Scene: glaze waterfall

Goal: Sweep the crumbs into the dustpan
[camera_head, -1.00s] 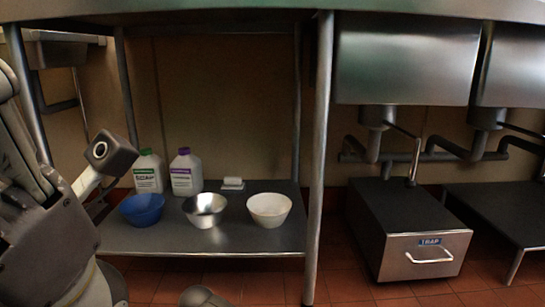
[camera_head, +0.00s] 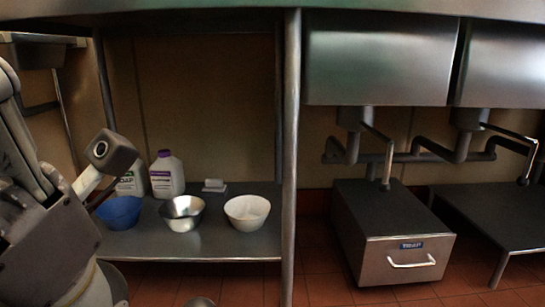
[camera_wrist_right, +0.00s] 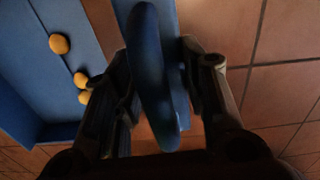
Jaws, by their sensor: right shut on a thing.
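In the right wrist view, a blue tray-like dustpan (camera_wrist_right: 55,132) with raised edges lies on the left. Several round yellow crumbs (camera_wrist_right: 59,44) are inside it, near its right side; a dark finger partly covers one. My right gripper (camera_wrist_right: 160,125) is shut on a long, rounded blue handle (camera_wrist_right: 148,60), beside the dustpan and over the tiled floor. I cannot tell whether this is the brush's handle; its lower part is hidden. In the head view my left arm comes in at the left, but its fingertips do not show.
A steel shelf (camera_head: 235,245) holds a blue bowl (camera_head: 119,213), a steel bowl (camera_head: 182,214), a white bowl (camera_head: 246,213) and white jugs (camera_head: 167,175). A trap box (camera_head: 400,262) stands right of the shelf post (camera_head: 290,160). Red floor tiles (camera_head: 325,275) are clear between them.

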